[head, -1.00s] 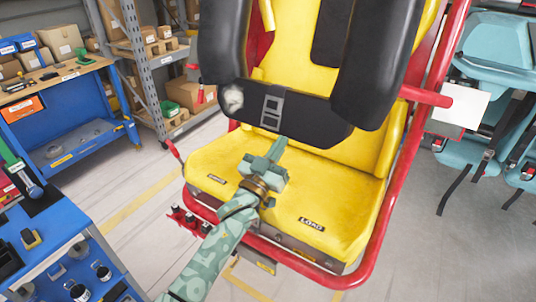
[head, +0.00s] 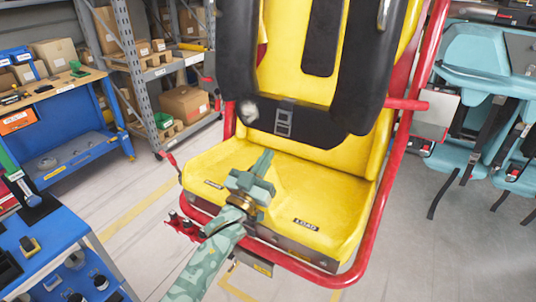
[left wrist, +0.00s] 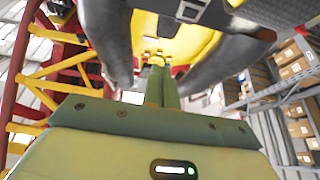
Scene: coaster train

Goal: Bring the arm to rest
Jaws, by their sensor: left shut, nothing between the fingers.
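My left gripper (head: 262,162) is shut and empty. In the head view it is in front of the yellow seat (head: 315,200) with its fingers pointing up and away. I cannot tell whether it touches the seat. The left wrist view shows its two green fingers (left wrist: 162,88) pressed together with nothing between them. A black restraint (head: 290,122) with a grey buckle hangs above the seat, beyond the fingertips. My right gripper is not in view.
A red tubular frame (head: 385,200) surrounds the seat. A blue tool cart (head: 50,235) stands at lower left, and a blue workbench (head: 85,145) and shelving (head: 125,50) are behind. Teal seats (head: 480,130) are at the right. Grey floor lies open at lower right.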

